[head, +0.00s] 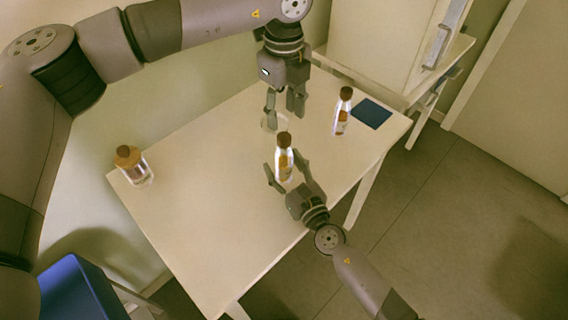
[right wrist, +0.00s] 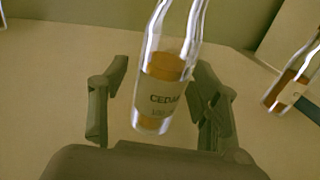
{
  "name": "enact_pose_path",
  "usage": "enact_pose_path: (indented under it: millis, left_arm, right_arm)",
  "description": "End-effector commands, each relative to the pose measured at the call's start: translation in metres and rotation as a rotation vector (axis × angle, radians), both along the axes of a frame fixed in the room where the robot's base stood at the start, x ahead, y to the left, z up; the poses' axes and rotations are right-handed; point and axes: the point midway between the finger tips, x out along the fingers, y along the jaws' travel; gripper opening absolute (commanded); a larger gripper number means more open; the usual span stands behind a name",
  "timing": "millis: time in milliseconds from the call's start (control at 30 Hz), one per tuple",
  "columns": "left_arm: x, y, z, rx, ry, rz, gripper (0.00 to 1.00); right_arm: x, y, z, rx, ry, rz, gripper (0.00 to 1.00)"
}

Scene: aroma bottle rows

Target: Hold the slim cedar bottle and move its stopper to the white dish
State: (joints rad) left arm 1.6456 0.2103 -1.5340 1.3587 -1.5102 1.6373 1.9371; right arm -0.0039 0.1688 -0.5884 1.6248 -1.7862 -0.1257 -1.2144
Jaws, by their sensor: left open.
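The slim cedar bottle (head: 284,163) stands near the front edge of the table, clear glass with amber liquid. Its brown stopper (head: 284,139) is in its neck. In the right wrist view its label (right wrist: 165,97) reads "CEDA", the rest cut off. My right gripper (head: 286,172) is open, one finger on each side of the bottle, with a clear gap on the left in the right wrist view (right wrist: 157,102). My left gripper (head: 284,110) is open and empty, pointing down beyond the bottle. A pale round dish (head: 268,126) shows faintly beside it, partly hidden by its fingers.
Another slim bottle with a brown stopper (head: 342,113) stands to the right, beside a dark blue mat (head: 371,113). A wide bottle with a wooden stopper (head: 137,172) stands at the left table corner. The table (head: 212,215) is bare at front left.

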Motion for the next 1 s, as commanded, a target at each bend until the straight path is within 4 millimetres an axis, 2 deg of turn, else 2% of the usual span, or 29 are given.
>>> enact_pose_path:
  millis: [67,800,1000]
  left_arm:
    - [0.0000,0.0000,0.0000,0.000,0.000,0.000,0.43]
    - [0.0000,0.0000,0.0000,0.000,0.000,0.000,0.43]
    - [0.0000,0.0000,0.0000,0.000,0.000,0.000,0.43]
  right_arm:
    - [-0.0002,-0.0001,-0.0001,0.000,0.000,0.000,0.50]
    - [-0.0004,-0.0003,-0.0004,0.000,0.001,0.000,0.01]
    - [-0.0004,-0.0003,-0.0004,0.000,0.001,0.000,0.00]
